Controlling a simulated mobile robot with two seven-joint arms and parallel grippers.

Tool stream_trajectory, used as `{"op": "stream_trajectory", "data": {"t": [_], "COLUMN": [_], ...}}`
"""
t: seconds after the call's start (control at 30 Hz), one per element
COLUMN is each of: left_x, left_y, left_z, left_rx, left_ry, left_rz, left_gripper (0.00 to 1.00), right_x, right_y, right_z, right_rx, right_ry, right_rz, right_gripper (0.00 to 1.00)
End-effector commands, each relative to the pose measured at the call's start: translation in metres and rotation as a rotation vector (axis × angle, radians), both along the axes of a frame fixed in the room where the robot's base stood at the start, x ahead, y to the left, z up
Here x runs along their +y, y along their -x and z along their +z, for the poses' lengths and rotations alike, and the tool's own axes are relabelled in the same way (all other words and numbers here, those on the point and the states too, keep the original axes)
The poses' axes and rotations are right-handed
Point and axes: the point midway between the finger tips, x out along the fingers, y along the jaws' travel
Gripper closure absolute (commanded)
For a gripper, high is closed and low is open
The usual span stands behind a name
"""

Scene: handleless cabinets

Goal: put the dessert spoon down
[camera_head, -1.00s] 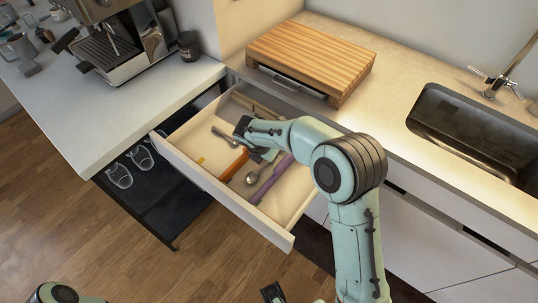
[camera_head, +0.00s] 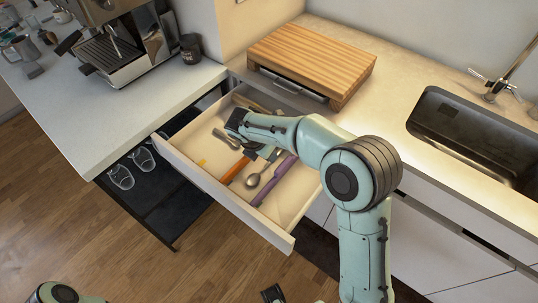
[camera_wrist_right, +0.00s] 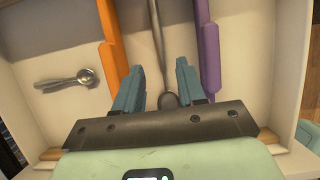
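The dessert spoon (camera_head: 253,181) lies in the open drawer (camera_head: 222,190), between an orange-handled utensil (camera_head: 236,169) and a purple-handled one (camera_head: 268,186). In the right wrist view the spoon (camera_wrist_right: 157,45) is seen with its bowl low between my fingers and its handle running up. My right gripper (camera_wrist_right: 158,88) is open, its two teal fingers apart on either side of the spoon, with gaps showing. In the head view my arm hides part of the spoon's handle. Of my left arm, only parts show at the bottom edge, including a dark piece (camera_head: 272,293).
A metal scoop (camera_wrist_right: 68,80) lies left of the orange utensil in the drawer. A wooden board (camera_head: 312,58) stands on the counter behind. A coffee machine (camera_head: 115,40) is at the left and a sink (camera_head: 475,135) at the right. The drawer's front right corner is bare.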

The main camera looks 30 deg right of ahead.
Motion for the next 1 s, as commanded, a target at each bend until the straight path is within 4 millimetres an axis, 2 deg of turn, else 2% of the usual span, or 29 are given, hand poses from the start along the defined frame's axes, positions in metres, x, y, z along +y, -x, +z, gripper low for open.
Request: {"op": "stream_trajectory", "data": {"t": [0.03,0.1,0.33,0.5,1.0], "left_x": [0.000,0.000,0.000,0.000,0.000], "left_y": [-0.001,-0.001,-0.003,-0.003,-0.003], "left_z": [0.003,0.005,0.009,0.009,0.009], "left_rx": [-0.001,-0.002,-0.003,-0.003,-0.003], "left_ry": [0.000,-0.001,0.000,0.000,0.000], "left_rz": [0.000,0.001,0.000,0.000,0.000], "left_gripper": [0.57,0.57,0.57,0.57,0.57], "right_x": [0.004,0.010,0.021,0.023,0.022], "right_y": [0.001,0.003,0.008,0.010,0.010], "right_z": [0.013,0.026,0.054,0.059,0.059], "right_rx": [-0.004,-0.003,-0.001,0.000,0.001], "right_ry": [0.000,0.000,0.000,0.000,0.000], "right_rz": [0.002,0.002,0.000,0.000,0.000], "right_gripper": [0.60,0.60,0.60,0.60,0.60]}}
